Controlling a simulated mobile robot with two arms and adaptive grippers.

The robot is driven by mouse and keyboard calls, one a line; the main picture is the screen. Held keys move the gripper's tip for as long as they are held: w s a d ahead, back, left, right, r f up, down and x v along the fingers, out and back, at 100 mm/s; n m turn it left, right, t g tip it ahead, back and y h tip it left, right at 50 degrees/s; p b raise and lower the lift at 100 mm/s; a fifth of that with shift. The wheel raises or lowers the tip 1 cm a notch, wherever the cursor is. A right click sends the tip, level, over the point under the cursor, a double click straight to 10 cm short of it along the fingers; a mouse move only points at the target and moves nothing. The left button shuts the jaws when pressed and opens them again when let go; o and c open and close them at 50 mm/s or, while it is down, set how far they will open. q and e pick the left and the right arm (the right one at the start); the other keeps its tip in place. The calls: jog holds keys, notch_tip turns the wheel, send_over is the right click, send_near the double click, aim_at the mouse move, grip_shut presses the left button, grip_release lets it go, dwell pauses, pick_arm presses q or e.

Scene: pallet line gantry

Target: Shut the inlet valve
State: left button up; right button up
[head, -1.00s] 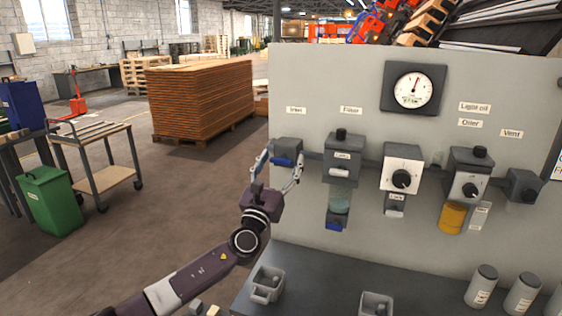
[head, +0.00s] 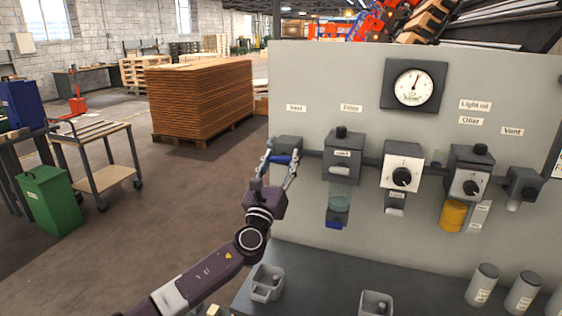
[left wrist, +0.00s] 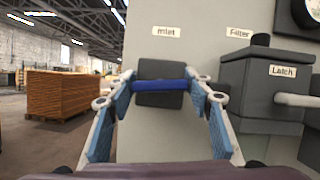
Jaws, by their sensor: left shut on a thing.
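The inlet valve (head: 290,143) is a dark grey block at the left end of the pipe on the grey panel, under the "Inlet" label. It also shows in the left wrist view (left wrist: 161,70). Its blue bar handle (left wrist: 160,85) lies level across the block's front. My left gripper (head: 281,160) is shut on this handle, with one finger at each end of the bar in the left wrist view. The fingers partly hide the bar ends. My right gripper is not in view.
Right of the valve is the filter unit (head: 342,165) with a latch, close to my left fingers. Further right are a regulator (head: 401,168), an oiler (head: 469,172) and a vent valve (head: 523,185). A gauge (head: 414,86) hangs above. Grey bins and canisters stand on the bench below.

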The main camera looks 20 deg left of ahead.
pick_arm(q)
jog(key=n+y, duration=0.1)
jog(key=n, duration=0.2)
jog(key=n+g+y, duration=0.1)
jog(key=n+y, duration=0.1)
jog(key=n, duration=0.1)
jog(key=shift+b, duration=0.3)
jog(key=n+y, duration=0.1)
jog(key=n, duration=0.2)
jog(key=n+g, duration=0.1)
jog(key=n, duration=0.2)
jog(key=shift+g+y+p, duration=0.3)
jog(key=shift+y+p, duration=0.05)
jog(key=shift+y, duration=0.05)
jog(key=n+g+p, duration=0.1)
jog(key=n, duration=0.1)
jog(key=n+g, duration=0.1)
jog(key=n, duration=0.2)
jog(key=shift+r+y+p, duration=0.1)
jog(key=shift+y+p, duration=0.3)
jog(key=shift+n+g+p, duration=0.5)
jog(key=shift+n+p, duration=0.2)
jog(key=shift+n, duration=0.7)
jog(key=shift+f, duration=0.2)
jog(key=o, duration=1.2)
jog(key=shift+c, duration=0.2)
jog(key=shift+s, duration=0.15)
jog(key=v, duration=1.1)
jog(key=shift+s, duration=0.35)
